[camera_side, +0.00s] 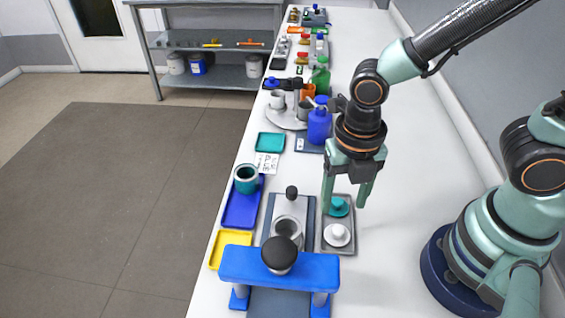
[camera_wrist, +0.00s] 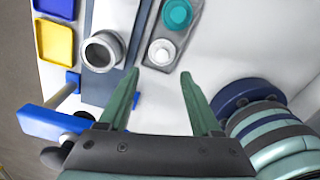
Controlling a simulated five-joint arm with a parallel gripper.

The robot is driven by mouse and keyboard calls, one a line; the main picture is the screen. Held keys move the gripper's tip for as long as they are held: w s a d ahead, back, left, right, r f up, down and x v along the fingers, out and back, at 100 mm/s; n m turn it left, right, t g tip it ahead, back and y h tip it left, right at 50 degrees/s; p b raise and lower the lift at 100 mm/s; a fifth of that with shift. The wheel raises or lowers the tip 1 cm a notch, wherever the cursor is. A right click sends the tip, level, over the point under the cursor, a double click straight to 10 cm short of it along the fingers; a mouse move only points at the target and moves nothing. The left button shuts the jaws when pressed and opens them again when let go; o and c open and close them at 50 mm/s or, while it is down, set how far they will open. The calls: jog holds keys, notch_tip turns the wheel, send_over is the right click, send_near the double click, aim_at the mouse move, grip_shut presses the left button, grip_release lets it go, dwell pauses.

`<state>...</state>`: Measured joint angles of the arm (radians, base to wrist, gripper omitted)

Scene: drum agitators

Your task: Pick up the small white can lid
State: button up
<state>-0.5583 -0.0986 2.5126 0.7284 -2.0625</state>
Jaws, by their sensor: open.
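The small white can lid (camera_side: 337,234), round with a raised knob, lies in the near half of a small grey tray (camera_side: 345,250). A teal lid (camera_side: 338,211) lies in the far half, partly behind a finger in the side view. My gripper (camera_side: 345,206) points down over the tray, open and empty. In the wrist view the white lid (camera_wrist: 161,52) shows just beyond the gap between the fingertips (camera_wrist: 160,74), and the teal lid (camera_wrist: 176,14) shows farther up. The fingers look apart from both lids; their exact height is hard to tell.
Left of the tray stand a grey cup (camera_side: 287,232) on a dark base and a blue bridge-like frame (camera_side: 280,265). A blue bottle (camera_side: 319,125) stands behind my gripper. The white bench right of the tray is clear.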

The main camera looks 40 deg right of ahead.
aim_at(338, 230)
jog(key=shift+d+f, duration=0.15)
jog(key=shift+f, duration=4.15)
grip_shut()
